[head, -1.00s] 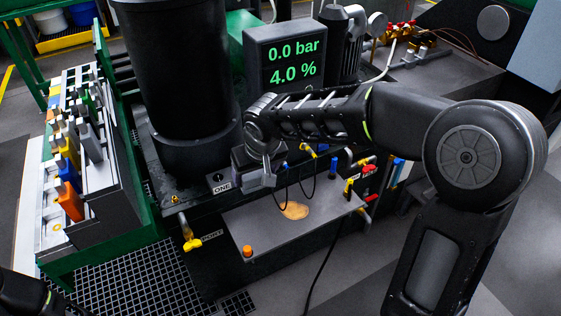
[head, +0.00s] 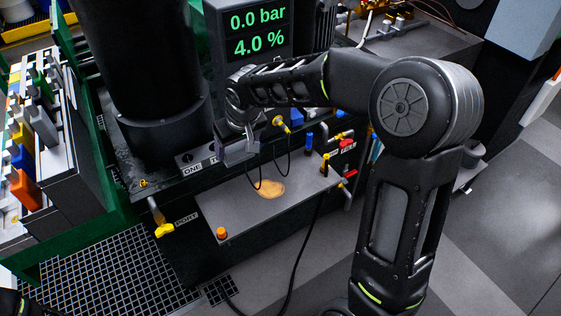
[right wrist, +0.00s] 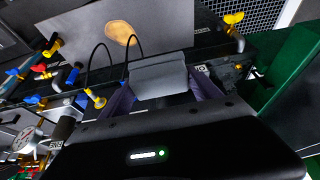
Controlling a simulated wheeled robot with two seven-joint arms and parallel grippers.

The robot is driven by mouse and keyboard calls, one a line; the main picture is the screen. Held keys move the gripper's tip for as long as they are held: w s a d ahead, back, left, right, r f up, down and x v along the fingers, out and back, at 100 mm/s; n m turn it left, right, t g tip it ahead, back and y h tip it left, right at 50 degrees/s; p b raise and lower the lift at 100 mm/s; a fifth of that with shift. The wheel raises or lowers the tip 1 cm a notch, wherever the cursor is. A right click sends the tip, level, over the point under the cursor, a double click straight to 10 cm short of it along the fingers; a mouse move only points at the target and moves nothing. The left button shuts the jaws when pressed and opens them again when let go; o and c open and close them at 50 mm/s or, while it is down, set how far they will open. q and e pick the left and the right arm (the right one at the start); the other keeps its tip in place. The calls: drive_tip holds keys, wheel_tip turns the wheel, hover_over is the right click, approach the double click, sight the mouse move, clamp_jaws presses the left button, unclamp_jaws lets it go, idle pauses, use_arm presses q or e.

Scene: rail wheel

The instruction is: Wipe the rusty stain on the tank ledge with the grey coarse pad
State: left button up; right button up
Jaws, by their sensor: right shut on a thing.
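The rusty stain (head: 271,189) is an orange-tan blotch on the grey tank ledge (head: 228,207); it also shows in the right wrist view (right wrist: 122,32). My right gripper (head: 236,140) is shut on the grey coarse pad (head: 238,153), above and behind the ledge, up and left of the stain in the head view. In the right wrist view the pad (right wrist: 158,76) sits between the fingers, apart from the stain. The pad's underside is hidden. My left gripper is out of view.
Two thin black cable loops (head: 274,172) hang by the stain. An orange knob (head: 221,233) stands at the ledge's front-left corner. Yellow, blue and red valves (head: 346,143) line its right end. The black tank (head: 150,80) rises behind, left of the display (head: 258,32).

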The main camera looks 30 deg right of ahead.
drive_tip(key=w+d+f+b, duration=0.3)
drive_tip(key=d+f+b, duration=0.5)
drive_tip(key=d+f, duration=0.7)
drive_tip(key=shift+w+d, duration=0.3)
drive_tip(key=shift+w, duration=0.05)
